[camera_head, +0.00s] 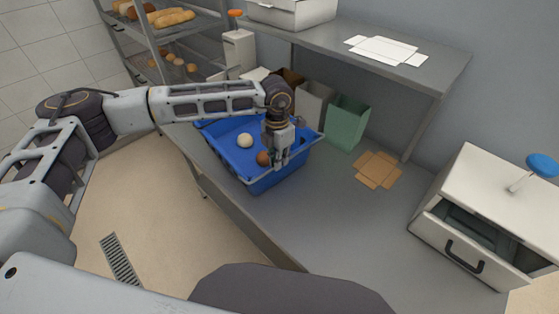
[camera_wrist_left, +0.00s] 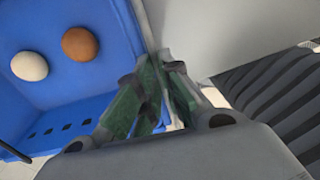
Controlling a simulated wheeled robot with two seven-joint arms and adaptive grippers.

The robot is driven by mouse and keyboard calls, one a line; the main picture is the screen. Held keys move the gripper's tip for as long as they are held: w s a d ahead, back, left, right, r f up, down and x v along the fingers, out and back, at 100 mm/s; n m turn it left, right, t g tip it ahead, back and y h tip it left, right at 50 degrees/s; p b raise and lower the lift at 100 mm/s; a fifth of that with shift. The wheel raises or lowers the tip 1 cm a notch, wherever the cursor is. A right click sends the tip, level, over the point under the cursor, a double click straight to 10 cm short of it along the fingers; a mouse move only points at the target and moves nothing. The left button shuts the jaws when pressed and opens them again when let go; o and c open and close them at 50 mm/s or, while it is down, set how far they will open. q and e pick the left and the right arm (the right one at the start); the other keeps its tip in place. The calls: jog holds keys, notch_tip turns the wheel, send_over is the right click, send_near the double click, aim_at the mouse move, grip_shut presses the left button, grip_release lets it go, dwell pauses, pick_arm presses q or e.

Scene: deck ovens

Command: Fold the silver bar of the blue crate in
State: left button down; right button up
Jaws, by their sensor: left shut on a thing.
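The blue crate (camera_head: 262,181) stands on the grey table, with a white round bun and a brown one inside. It also shows in the left wrist view (camera_wrist_left: 88,88). My left gripper (camera_head: 278,163) points down at the crate's right side. In the left wrist view its fingertips (camera_wrist_left: 163,60) are close together at the crate's edge, shut on the silver bar (camera_wrist_left: 147,25). Only a thin grey strip of the bar shows; the fingers hide the rest. I cannot tell the bar's exact angle. My right gripper is not in view.
Paper bags, including a green one (camera_head: 346,122), stand behind the crate. A flat brown carton (camera_head: 378,170) lies right of it. A white box with an open drawer (camera_head: 468,243) stands at the right. The table's middle is clear. A shelf (camera_head: 425,75) overhangs the back.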

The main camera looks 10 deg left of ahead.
pick_arm(q)
jog(key=shift+w+a+r+g+h+b, duration=0.3)
jog(key=shift+a+g+h+b, duration=0.05)
jog(key=shift+g+h+b, duration=0.35)
jog(key=shift+w+a+r+g+h+b, duration=0.35)
jog(key=shift+g+h+b, duration=0.2)
jog(key=shift+h, duration=0.25)
jog(key=shift+w+a+r+g+h+b, duration=0.2)
jog(key=shift+a+r+g+h+b, duration=0.1)
jog(key=shift+g+h+b, duration=0.15)
jog(key=shift+w+a+r+g+h+b, duration=0.2)
jog(key=shift+a+g+h, duration=0.1)
jog(key=shift+h, duration=0.25)
jog(key=c, duration=1.6)
grip_release()
jog(key=v, duration=1.2)
